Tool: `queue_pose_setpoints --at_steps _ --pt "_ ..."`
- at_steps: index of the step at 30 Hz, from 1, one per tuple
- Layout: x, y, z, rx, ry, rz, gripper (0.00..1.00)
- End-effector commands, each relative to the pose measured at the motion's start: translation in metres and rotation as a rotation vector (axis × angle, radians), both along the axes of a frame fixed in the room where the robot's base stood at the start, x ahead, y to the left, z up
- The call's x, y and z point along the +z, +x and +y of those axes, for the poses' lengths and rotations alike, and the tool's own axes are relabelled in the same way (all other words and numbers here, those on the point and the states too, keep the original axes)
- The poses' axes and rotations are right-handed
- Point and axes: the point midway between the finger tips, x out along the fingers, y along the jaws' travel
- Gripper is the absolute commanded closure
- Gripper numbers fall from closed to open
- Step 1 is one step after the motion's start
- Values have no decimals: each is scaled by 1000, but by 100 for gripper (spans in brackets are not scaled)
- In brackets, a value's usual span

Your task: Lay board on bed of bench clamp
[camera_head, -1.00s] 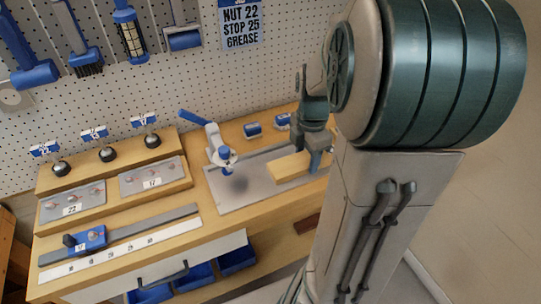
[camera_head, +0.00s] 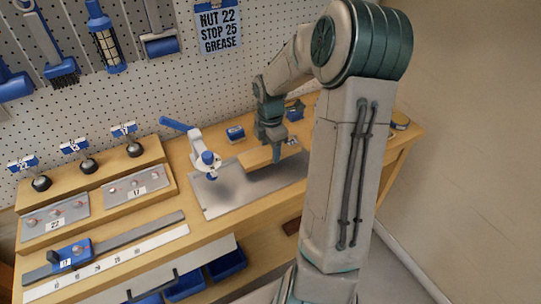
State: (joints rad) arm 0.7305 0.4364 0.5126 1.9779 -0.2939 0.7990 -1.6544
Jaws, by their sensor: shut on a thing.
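The wooden board (camera_head: 257,156) is a pale, flat piece. My gripper (camera_head: 275,148) is shut on it from above, toward its right part. The bench clamp (camera_head: 204,155) is white with a blue handle and a blue pad, and stands at the back left of its grey metal bed (camera_head: 222,204). The board is over the back part of the bed, right of the clamp, with its left end apart from the clamp pad. A dark shadow lies on the bed below it, and the board looks raised. My forearm hides the right end of the bed.
A stepped wooden rack (camera_head: 95,190) with knobs and numbered plates stands left. A ruler with a blue slide (camera_head: 75,254) lies in front of it. Small blue items (camera_head: 235,133) sit behind the bed. A pegboard (camera_head: 180,85) closes the back.

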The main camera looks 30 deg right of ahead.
Motion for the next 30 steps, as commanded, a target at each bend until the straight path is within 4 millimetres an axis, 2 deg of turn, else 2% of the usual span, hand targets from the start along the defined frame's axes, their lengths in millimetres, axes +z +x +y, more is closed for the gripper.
queue_pose_setpoints --at_steps 7,18,19,21,30 --pt "-34 -1 1 4 2 2 77" --pt "-39 -1 1 2 1 1 77" --pt "-38 -1 1 2 1 0 40" --pt "-37 -1 1 2 1 0 26" --pt "-35 -1 1 2 1 0 26"
